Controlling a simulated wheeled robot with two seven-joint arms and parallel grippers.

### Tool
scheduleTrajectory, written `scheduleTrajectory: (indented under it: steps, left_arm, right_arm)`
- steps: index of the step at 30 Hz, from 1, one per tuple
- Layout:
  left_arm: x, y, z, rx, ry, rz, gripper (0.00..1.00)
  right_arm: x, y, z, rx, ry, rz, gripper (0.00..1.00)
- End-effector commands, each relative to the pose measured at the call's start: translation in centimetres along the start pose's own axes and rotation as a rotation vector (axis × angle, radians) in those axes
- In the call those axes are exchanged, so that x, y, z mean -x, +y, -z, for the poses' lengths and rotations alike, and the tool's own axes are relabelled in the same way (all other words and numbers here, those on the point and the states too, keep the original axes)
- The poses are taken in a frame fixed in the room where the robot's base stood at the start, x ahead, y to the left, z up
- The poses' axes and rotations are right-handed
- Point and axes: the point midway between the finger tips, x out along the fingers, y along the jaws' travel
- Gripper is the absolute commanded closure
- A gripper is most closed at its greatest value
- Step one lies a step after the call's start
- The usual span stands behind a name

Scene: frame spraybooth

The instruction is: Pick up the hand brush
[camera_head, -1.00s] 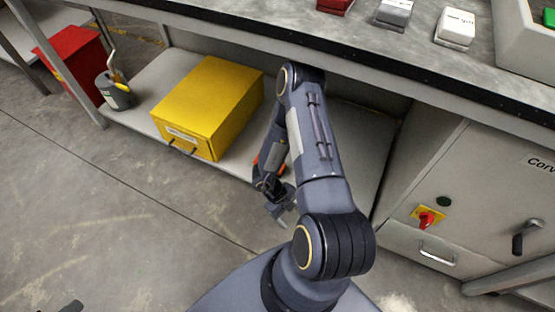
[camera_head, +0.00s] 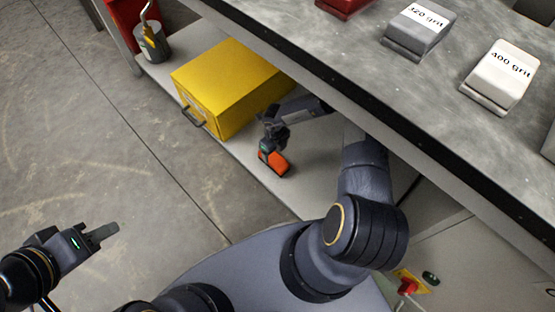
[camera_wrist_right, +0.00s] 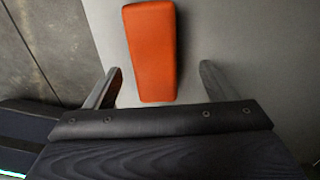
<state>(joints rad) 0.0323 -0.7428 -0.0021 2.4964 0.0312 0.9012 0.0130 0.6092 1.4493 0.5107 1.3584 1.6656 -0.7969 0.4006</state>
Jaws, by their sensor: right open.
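The hand brush appears as an orange, rounded block (camera_head: 273,163) on the low shelf, to the right of the yellow box. In the right wrist view the orange block (camera_wrist_right: 151,50) lies ahead, roughly lengthwise between the fingers. My right gripper (camera_wrist_right: 160,75) is open, one finger on each side of the block with a gap on both sides; I see no contact. In the head view my right gripper (camera_head: 269,146) is at the block and hides part of it. My left gripper (camera_head: 106,233) is at the lower left over the floor, its finger opening unclear.
A yellow box (camera_head: 232,85) with a handle stands left of the brush on the low shelf (camera_head: 205,150). A grey can (camera_head: 152,44) stands farther left. The worktop (camera_head: 350,62), bearing labelled blocks, overhangs the shelf. Open floor lies to the left.

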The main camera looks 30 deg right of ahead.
Motion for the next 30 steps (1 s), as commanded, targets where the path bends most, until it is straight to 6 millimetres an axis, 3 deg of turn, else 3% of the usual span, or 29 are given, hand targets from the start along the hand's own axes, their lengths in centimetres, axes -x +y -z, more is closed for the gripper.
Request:
scheduleTrajectory:
  steps: [12,21,30]
  left_arm:
    - [-2.6,-1.2,-1.3,0.0,0.0,0.0,0.64]
    - [-2.6,-1.2,-1.3,0.0,0.0,0.0,0.64]
    - [-2.6,-1.2,-1.3,0.0,0.0,0.0,0.64]
  right_arm:
    - [-5.5,0.8,0.1,-0.004,0.001,-0.001,0.22]
    - [-5.9,0.7,0.1,-0.002,0.0,0.001,0.22]
    - [-5.9,0.7,0.1,-0.003,0.0,0.001,0.61]
